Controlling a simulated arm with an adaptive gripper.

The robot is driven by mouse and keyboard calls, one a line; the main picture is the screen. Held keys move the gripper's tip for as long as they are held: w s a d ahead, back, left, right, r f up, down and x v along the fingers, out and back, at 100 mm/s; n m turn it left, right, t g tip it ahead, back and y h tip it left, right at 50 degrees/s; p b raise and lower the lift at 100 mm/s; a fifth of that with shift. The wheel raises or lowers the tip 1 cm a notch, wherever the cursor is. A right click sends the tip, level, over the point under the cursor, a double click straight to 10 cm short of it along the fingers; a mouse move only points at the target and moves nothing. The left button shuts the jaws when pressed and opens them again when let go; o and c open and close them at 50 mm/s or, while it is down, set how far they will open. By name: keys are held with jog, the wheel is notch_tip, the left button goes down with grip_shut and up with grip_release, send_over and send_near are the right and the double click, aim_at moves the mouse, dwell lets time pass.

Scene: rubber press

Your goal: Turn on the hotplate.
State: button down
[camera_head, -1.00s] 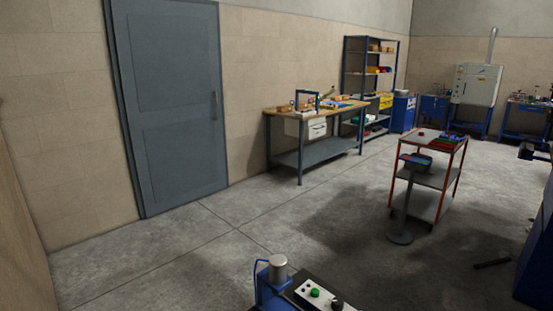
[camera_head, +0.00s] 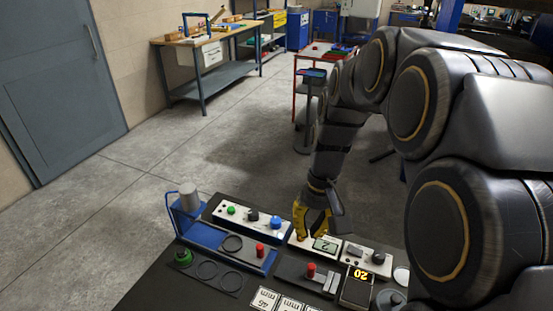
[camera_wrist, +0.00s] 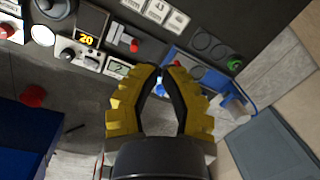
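No label marks the hotplate, and I cannot tell for sure which bench unit it is. A low white-fronted unit (camera_head: 365,254) has a small display (camera_head: 325,244), a dark knob and another dark control. Its display also shows in the wrist view (camera_wrist: 118,67). Next to it is a dark unit (camera_head: 357,288) with a lit yellow readout, which also shows in the wrist view (camera_wrist: 86,39). My gripper (camera_head: 299,238) has yellow fingers and is low over the left end of the white-fronted unit. In the wrist view its fingertips (camera_wrist: 161,68) are nearly together, with nothing held.
A white panel (camera_head: 250,216) carries a green button, black knob and blue button. A blue frame (camera_head: 222,246) holds a metal cylinder. A red-topped part (camera_head: 310,270) and white cards (camera_head: 264,300) are close by. Open floor lies beyond the bench.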

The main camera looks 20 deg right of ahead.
jog(key=w+d+f+m, duration=0.2)
jog(key=w+d+f, duration=0.3)
jog(key=d, duration=0.4)
jog(key=m+t, duration=0.2)
jog(key=m, duration=0.1)
send_over(352, 248)
jog(key=s+d, duration=0.2)
notch_tip(352, 248, down, 6)
jog(key=shift+f, duration=0.2)
jog(key=shift+w, duration=0.1)
jog(key=shift+a, duration=0.1)
jog(key=f, duration=0.4)
jog(key=w+a+f, duration=0.1)
jog(key=f, duration=0.9)
jog(key=shift+w+a, duration=0.25)
jog(key=shift+w, duration=0.05)
